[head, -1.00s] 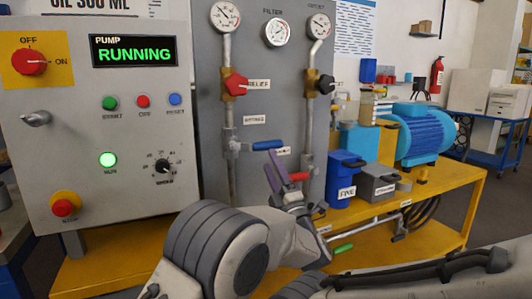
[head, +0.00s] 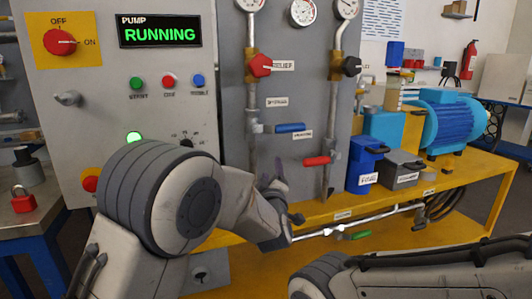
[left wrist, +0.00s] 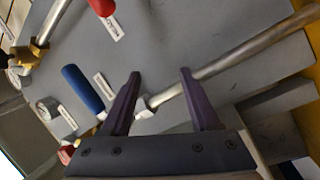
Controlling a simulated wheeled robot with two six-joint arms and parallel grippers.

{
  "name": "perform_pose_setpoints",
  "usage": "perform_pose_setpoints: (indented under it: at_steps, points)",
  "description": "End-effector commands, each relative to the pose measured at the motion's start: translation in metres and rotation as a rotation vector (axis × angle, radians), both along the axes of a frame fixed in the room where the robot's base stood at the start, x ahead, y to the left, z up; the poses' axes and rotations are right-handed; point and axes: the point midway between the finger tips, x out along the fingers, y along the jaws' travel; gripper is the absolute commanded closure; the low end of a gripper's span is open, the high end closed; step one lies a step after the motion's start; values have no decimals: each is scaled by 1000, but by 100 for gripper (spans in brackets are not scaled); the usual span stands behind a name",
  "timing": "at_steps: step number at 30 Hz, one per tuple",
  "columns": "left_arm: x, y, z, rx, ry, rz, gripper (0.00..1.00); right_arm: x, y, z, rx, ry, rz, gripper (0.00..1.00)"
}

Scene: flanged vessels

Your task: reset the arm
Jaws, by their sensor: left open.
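My left arm comes in at the lower left of the head view and bends across in front of the pump panel. My left gripper (left wrist: 158,88) is open in the left wrist view, with two purple fingers apart and nothing held between them. A metal pipe on the grey panel (left wrist: 150,50) passes behind the fingers. The blue-handled valve (left wrist: 83,88) is just left of the fingers; it also shows in the head view (head: 290,128). My right gripper is not in view.
The control box (head: 110,90) reads RUNNING and has a red selector (head: 60,41). A red padlock (head: 22,200) lies at left.

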Motion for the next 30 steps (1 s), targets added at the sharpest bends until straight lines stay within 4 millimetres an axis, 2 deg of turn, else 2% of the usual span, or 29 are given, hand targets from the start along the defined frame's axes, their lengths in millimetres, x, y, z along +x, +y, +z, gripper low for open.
perform_pose_setpoints:
  at_steps: [1, 5, 9, 12, 18, 27, 30]
  points:
    - [-3, 22, -15, 91, 101, -20, 38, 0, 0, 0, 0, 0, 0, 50]
    - [-34, 68, -72, 339, 391, -116, 38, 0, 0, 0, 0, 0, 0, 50]
    - [-99, 120, -130, 571, 698, -243, 38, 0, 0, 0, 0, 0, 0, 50]
    - [-142, 145, -157, 676, 852, -321, 38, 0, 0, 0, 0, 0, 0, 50]
    - [-208, 177, -185, 788, 1052, -434, 38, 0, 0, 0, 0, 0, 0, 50]
    - [-284, 209, -205, 879, 1259, -566, 38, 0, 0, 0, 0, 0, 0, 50]
    - [-305, 213, -208, 906, 1309, -613, 38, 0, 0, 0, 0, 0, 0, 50]
